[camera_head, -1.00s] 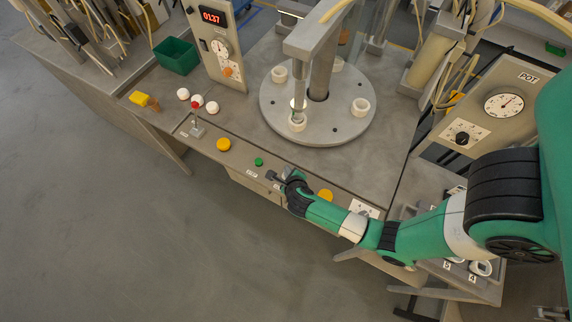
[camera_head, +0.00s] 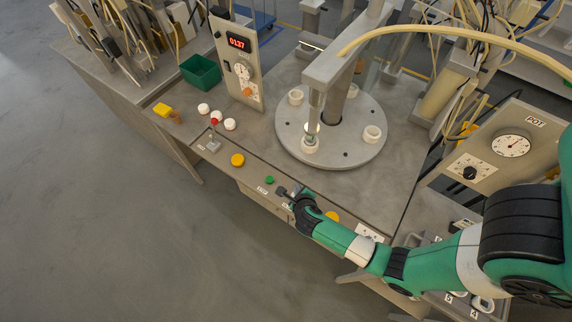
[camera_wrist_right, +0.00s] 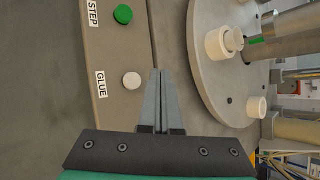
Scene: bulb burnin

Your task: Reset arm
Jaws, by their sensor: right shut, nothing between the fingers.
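My right gripper (camera_head: 282,191) is shut and empty over the front control strip (camera_head: 222,159), just right of the green STEP button (camera_head: 269,180). In the right wrist view its closed fingers (camera_wrist_right: 161,72) point along the strip's edge. There the white GLUE button (camera_wrist_right: 132,80) is just left of the fingers, and the green button (camera_wrist_right: 123,14) is farther ahead. Whether the fingertips touch the surface is unclear. My left gripper is not in view.
A round turntable (camera_head: 350,156) with white sockets stands behind the strip, under a column and overhead arm. A red-tipped lever (camera_head: 214,123), a yellow button (camera_head: 237,160), white bulbs (camera_head: 230,124) and a green bin (camera_head: 201,72) lie left. A POT panel (camera_head: 490,150) stands right.

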